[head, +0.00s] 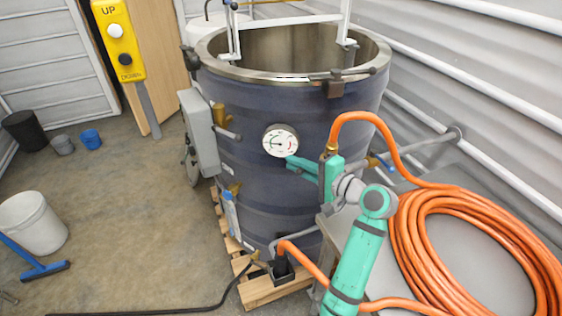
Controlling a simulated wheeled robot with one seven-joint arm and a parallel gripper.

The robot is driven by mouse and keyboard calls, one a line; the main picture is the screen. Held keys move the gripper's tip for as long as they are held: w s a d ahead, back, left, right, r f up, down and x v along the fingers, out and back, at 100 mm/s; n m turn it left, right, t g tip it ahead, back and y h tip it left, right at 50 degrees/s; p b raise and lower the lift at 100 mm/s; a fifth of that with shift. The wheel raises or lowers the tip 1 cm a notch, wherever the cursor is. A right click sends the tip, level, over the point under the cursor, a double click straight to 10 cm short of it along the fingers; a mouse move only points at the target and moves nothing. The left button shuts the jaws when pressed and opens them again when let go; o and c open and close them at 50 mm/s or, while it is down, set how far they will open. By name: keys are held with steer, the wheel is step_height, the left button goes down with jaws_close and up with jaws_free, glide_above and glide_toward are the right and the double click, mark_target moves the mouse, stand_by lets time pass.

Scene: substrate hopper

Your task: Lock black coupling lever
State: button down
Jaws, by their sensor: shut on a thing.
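My gripper (292,162) is teal and sits in front of the dark blue hopper (255,110), just right of and below the round gauge. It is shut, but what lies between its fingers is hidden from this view. A brass hose end (330,149) of the orange hose (352,117) comes down right behind or beside the gripper body; I cannot tell if they touch. No black lever can be made out clearly there. A black coupling (283,267) joins an orange hose low at the hopper's foot; no lever can be made out on it.
A white gauge (280,140) is close to the fingertips. A pipe with a blue valve handle (385,165) is at the right. Coiled orange hose (420,230) fills the right side. A grey box (197,130) is on the hopper's left.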

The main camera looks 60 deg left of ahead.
stand_by(0.3)
steer(key=c, duration=1.8)
jaws_free()
steer(key=shift+c, duration=0.2)
steer(key=v, duration=1.1)
steer(key=shift+w, duration=0.15)
